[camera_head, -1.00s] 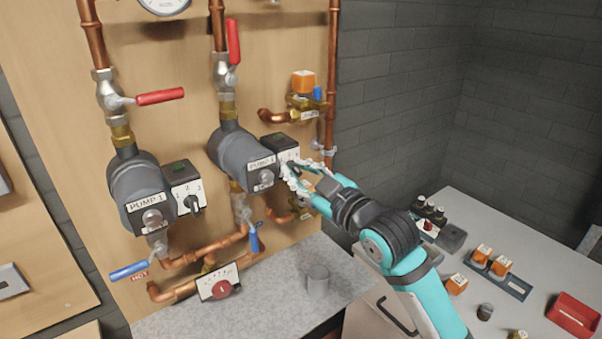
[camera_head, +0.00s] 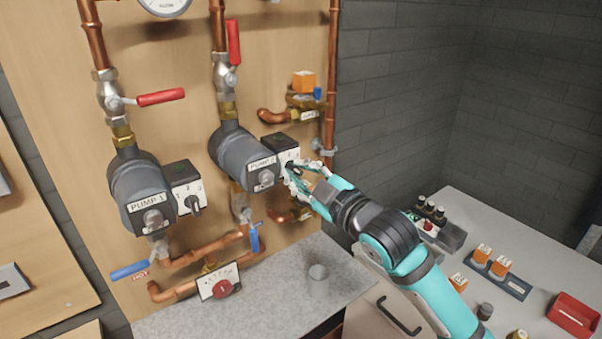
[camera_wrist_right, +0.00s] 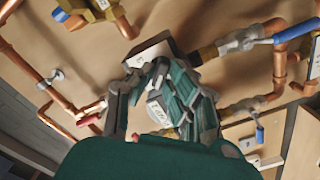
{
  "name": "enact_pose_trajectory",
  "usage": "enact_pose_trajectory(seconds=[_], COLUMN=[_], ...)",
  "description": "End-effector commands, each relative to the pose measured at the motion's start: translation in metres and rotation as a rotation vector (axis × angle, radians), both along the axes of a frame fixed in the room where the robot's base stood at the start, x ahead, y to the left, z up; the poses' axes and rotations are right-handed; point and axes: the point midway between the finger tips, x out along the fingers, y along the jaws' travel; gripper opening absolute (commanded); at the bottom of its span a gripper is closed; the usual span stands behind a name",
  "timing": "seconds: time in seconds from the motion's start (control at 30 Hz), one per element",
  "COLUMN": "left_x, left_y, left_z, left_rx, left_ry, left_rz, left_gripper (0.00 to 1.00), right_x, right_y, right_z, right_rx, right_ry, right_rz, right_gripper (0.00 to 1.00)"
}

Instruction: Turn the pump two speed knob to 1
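The pump two body (camera_head: 243,158) is dark grey and mounted on the wooden panel. Its label reads PUMP with a partly unclear number. Its speed box (camera_head: 284,146) has a white face with small numbers, on the pump's right side. My right gripper (camera_head: 291,170) is at this face, its fingertips covering the knob area. In the right wrist view the gripper (camera_wrist_right: 149,70) has its tips close together at the box (camera_wrist_right: 153,47). The knob's angle is hidden, and I cannot tell whether the fingers grip it. My left gripper is not in view.
Pump one (camera_head: 143,195), with its own speed knob (camera_head: 194,204), is to the left. Copper pipes and a red-handled valve (camera_head: 233,42) are close by. A grey cup (camera_head: 317,278) stands on the counter below. A side table (camera_head: 440,275) holds small parts and a red bin (camera_head: 573,315).

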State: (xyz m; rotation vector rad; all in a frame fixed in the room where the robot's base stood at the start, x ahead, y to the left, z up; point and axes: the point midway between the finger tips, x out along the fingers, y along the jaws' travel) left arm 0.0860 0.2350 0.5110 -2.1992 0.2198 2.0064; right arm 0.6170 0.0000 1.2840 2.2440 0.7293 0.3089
Motion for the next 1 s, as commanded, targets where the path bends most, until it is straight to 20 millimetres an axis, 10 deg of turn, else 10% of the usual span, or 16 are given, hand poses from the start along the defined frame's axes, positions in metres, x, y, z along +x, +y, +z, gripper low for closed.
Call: enact_pose_trajectory(seconds=[0.47,1.0], left_x=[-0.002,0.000], left_y=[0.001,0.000], left_z=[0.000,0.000], left_rx=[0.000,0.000], left_ry=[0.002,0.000], left_rz=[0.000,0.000], left_gripper=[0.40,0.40], right_x=[-0.003,-0.082], right_y=[-0.002,-0.060], right_z=[0.000,-0.001], right_rx=[0.002,-0.001], right_ry=[0.001,0.001], right_rz=[0.000,-0.001], right_gripper=[0.36,0.36])
